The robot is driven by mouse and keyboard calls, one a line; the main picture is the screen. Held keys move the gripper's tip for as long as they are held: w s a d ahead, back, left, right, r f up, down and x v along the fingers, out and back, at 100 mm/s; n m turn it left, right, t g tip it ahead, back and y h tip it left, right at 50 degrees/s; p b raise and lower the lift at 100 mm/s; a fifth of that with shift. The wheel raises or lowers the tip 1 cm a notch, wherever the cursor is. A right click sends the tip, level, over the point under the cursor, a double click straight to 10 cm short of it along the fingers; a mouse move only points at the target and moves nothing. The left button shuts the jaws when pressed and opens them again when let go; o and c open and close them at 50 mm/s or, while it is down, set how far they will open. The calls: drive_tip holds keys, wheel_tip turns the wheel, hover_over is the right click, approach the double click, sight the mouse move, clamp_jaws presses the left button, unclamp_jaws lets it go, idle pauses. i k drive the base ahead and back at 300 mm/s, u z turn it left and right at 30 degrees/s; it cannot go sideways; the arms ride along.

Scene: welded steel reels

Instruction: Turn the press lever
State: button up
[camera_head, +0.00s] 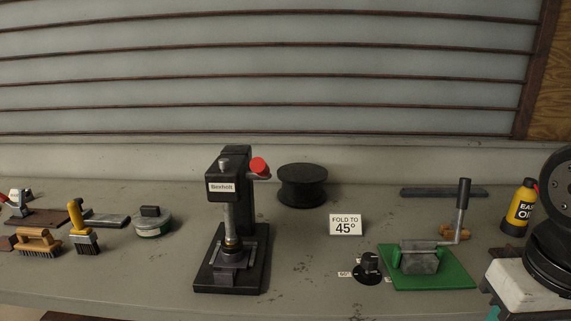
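A black bench press (222,190) with a "Boxholt" label stands upright on the grey bench, left of centre. Its lever ends in a red knob (260,167) at the upper right of the press head, apart from anything else. A metal ram (229,215) comes down over a small block on the press base. To the right, a second device with a green base plate (437,277) carries a grey metal block (419,258) and a cranked lever with an upright dark handle (463,194). My gripper is not in view.
A "FOLD TO 45°" sign (345,224) and a black dial (370,268) sit between the two devices. A black reel (302,185) stands behind. Brushes (83,235) and a round tin (152,222) lie left; a yellow oil bottle (520,208) stands right.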

sight(261, 170)
drive_tip(key=k, duration=0.5)
drive_tip(key=z, duration=0.95)
drive_tip(key=i, duration=0.75)
drive_tip(key=u, duration=1.95)
